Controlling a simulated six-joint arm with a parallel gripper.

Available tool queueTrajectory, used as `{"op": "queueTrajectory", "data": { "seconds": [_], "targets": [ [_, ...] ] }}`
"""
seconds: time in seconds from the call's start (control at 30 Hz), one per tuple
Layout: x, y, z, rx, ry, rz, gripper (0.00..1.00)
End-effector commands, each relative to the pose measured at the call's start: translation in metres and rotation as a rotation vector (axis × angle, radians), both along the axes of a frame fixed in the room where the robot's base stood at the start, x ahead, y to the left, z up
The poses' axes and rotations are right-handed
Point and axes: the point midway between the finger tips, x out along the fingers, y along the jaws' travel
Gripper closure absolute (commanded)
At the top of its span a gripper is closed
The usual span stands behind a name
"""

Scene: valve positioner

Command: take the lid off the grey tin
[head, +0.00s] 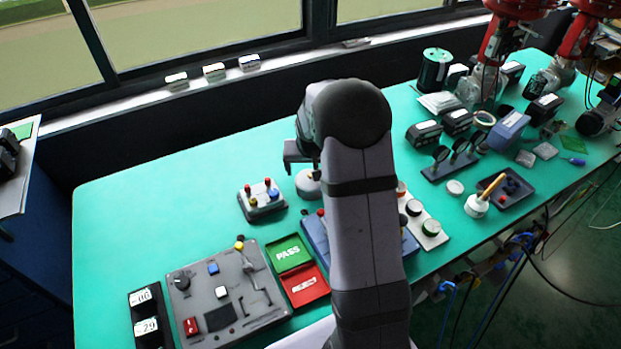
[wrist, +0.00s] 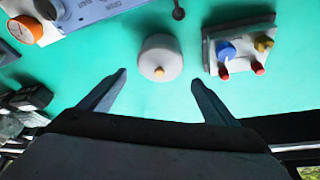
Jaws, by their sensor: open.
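In the head view the tin (head: 308,184) is partly hidden by my arm. My gripper (wrist: 158,78) is open and empty. In the wrist view its fingertips appear on either side of the tin's near edge, with a gap on both sides. The head view shows my gripper (head: 298,155) above and near the tin; its fingers are mostly hidden.
A button box (wrist: 238,48) with red, blue and yellow buttons stands right of the tin in the wrist view. A blue-grey panel (wrist: 95,12) and an orange dial (wrist: 24,28) lie at its upper left. The table's left back area (head: 150,205) is clear in the head view.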

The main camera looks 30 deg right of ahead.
Motion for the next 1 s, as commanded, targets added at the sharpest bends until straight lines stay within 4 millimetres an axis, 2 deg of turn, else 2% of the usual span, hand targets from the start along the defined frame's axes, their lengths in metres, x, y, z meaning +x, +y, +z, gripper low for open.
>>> {"op": "queueTrajectory", "data": {
  "seconds": [0.4, 0.8, 0.87, 1.0],
  "targets": [
    [0.011, -0.006, -0.038, 0.001, 0.002, 0.0, 0.17],
    [0.015, -0.008, -0.046, 0.0, 0.0, 0.0, 0.17],
    [0.015, -0.008, -0.046, 0.0, 0.0, 0.0, 0.29],
    [0.014, -0.008, -0.046, 0.0, 0.001, 0.0, 0.63]
  ]
}}
